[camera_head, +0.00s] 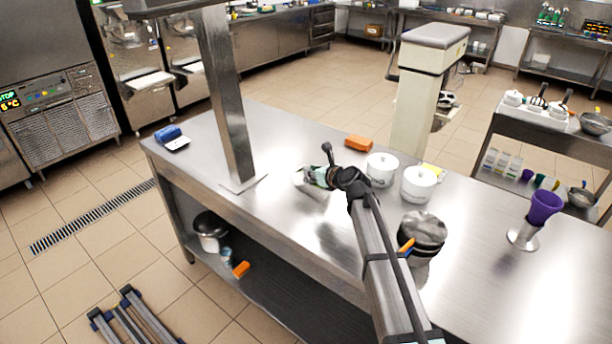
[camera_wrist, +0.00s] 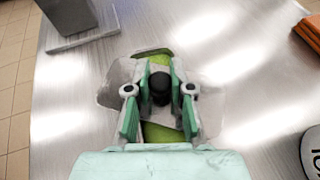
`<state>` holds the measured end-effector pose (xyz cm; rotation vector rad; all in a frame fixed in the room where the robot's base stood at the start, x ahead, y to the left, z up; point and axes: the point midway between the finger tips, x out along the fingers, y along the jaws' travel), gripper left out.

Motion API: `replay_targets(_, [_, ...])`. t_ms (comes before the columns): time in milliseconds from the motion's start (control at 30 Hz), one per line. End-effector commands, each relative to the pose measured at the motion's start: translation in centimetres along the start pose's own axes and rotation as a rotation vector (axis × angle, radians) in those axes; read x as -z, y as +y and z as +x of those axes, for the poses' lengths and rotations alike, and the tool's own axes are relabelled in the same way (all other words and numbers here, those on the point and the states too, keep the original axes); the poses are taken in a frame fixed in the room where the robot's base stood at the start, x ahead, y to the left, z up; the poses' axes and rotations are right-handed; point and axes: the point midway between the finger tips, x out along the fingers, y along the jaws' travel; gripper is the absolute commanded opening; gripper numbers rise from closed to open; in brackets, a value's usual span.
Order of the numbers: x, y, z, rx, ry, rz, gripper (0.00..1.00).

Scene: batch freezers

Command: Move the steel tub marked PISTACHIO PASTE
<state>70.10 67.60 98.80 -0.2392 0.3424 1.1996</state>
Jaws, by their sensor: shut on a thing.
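My gripper (camera_head: 322,178) is low over the steel table, right of the post. In the wrist view, my gripper (camera_wrist: 160,92) is shut on a black knob (camera_wrist: 160,88). Green patches (camera_wrist: 158,133) and a pale grey, uneven outline show around and under the fingers. The fingers hide most of this thing, and I cannot tell whether it is the pistachio tub. No PISTACHIO PASTE marking is readable. A round steel tub (camera_head: 422,232) stands on the table to the right, beside my arm. Two white lidded tubs (camera_head: 382,170) (camera_head: 419,184) stand between them, with unreadable dark marks.
The table (camera_head: 275,125) has a steel post (camera_head: 228,110) left of my gripper. An orange block (camera_head: 358,143) lies behind it. A purple cup (camera_head: 545,207) on a stand is far right. A blue item (camera_head: 168,133) lies at the left corner. The table front left is clear.

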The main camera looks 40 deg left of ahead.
Motion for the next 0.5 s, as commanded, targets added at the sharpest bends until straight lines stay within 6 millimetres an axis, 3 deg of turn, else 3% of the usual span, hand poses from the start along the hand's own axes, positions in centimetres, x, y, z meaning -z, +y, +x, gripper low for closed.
replay_targets(200, [-0.3,-2.4,0.6,0.004,-0.001,0.002,0.00])
replay_targets(500, [-0.3,-3.6,0.8,0.004,0.000,0.001,0.00])
